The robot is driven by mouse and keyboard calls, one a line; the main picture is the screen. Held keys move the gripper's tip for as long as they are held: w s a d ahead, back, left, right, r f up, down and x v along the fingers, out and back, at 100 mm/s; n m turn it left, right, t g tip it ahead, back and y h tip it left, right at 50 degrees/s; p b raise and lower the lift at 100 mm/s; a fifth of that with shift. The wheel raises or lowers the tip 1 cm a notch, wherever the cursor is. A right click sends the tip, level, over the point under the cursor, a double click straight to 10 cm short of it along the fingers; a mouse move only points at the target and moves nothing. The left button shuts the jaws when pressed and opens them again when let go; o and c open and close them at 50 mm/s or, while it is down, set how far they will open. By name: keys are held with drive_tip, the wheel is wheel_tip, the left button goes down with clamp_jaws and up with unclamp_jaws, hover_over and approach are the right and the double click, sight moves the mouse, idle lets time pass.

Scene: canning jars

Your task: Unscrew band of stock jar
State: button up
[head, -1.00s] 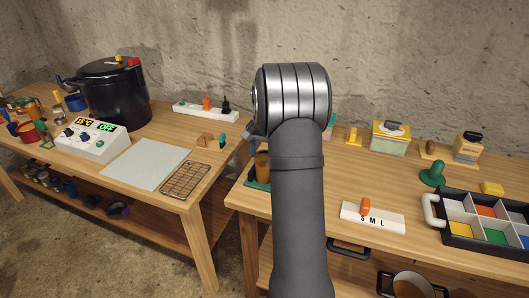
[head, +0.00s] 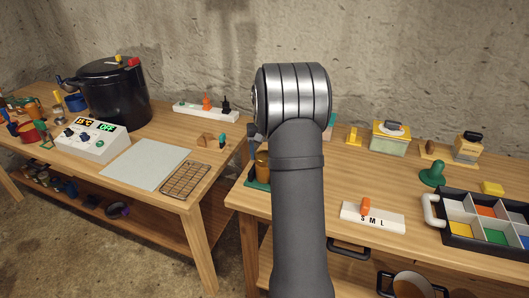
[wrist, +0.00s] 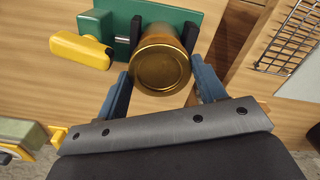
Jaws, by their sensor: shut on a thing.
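The stock jar (wrist: 165,32) stands in a green holder (wrist: 191,18) with dark jaws on both sides of it, seen from above in the wrist view. Its round gold band and lid (wrist: 160,57) face the camera. My gripper (wrist: 161,70) has its blue fingers on opposite sides of the band, shut on it. In the head view the amber jar (head: 262,168) shows at the near table's left end, partly behind my arm. Most of my gripper is hidden there by the wrist.
A yellow handle (wrist: 80,49) sits beside the green holder. A wire rack (head: 186,181) lies on the left table, across a gap between tables. A white S M L block (head: 373,217) and a sectioned black tray (head: 490,222) stand to the right.

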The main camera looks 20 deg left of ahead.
drive_tip(key=n, duration=0.4)
drive_tip(key=shift+n, duration=0.3)
idle(0.3)
drive_tip(key=n, duration=0.4)
drive_tip(key=shift+n, duration=0.3)
drive_tip(key=n, duration=0.4)
drive_tip(key=shift+n, duration=0.3)
drive_tip(key=n, duration=0.4)
drive_tip(key=shift+n, duration=0.3)
